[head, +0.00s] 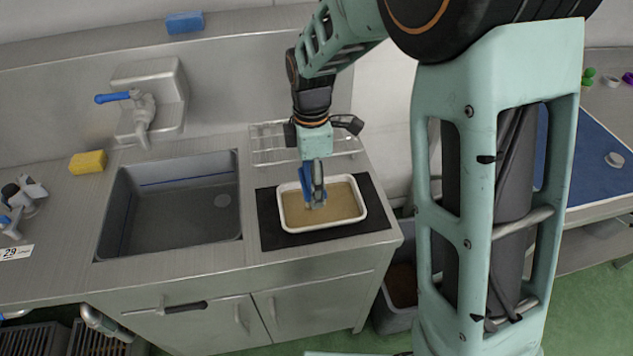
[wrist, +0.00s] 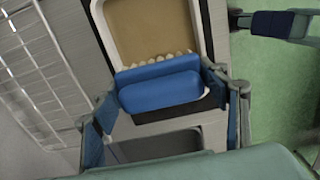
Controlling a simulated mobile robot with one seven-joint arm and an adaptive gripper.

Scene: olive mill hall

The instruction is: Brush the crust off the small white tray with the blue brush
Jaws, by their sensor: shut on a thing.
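The small white tray (head: 359,219) lies on a dark mat on the steel counter, right of the sink. A tan crust (head: 342,200) covers its floor; it also shows in the wrist view (wrist: 150,32). My gripper (head: 314,200) is over the tray, pointing down. It is shut on the blue brush (wrist: 160,88), whose handle lies across between the fingers. The brush's pale bristles (wrist: 158,59) show at the crust's edge in the wrist view; I cannot tell if they touch it. In the head view the fingers mostly hide the brush.
The dark mat (head: 272,236) is under the tray. An empty sink (head: 180,205) is to the left, with a tap (head: 142,112) behind it. A wire rack (head: 268,143) stands behind the tray. A yellow sponge (head: 87,162) and a blue block (head: 185,22) lie farther off.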

